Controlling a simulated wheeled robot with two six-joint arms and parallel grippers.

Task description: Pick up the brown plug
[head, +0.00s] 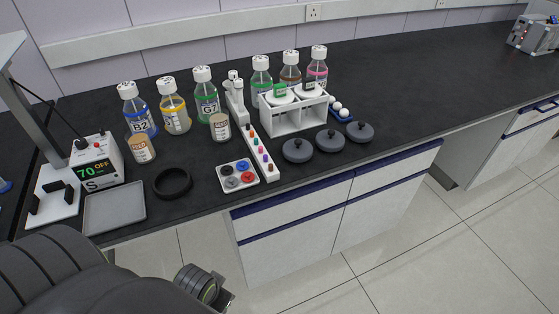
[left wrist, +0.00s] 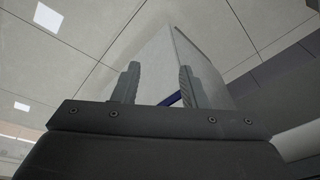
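A row of small coloured plugs stands in a narrow white rack (head: 272,176) near the middle of the bench in the head view. An orange-brown plug (head: 251,132) is near the far end of the row; it is too small to be sure of its colour. Green, blue, purple and red plugs stand nearer the front edge. My left gripper (left wrist: 158,88) is open and empty in the left wrist view, its two fingers apart, with a pale cabinet and ceiling behind. It is away from the plugs. My right gripper is not in view.
A white bottle rack (head: 296,121) and dark round lids (head: 297,150) are right of the plugs. A tray of coloured discs (head: 225,184), a black ring (head: 173,183) and a grey tray (head: 113,209) are left. Capped bottles (head: 206,99) stand behind.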

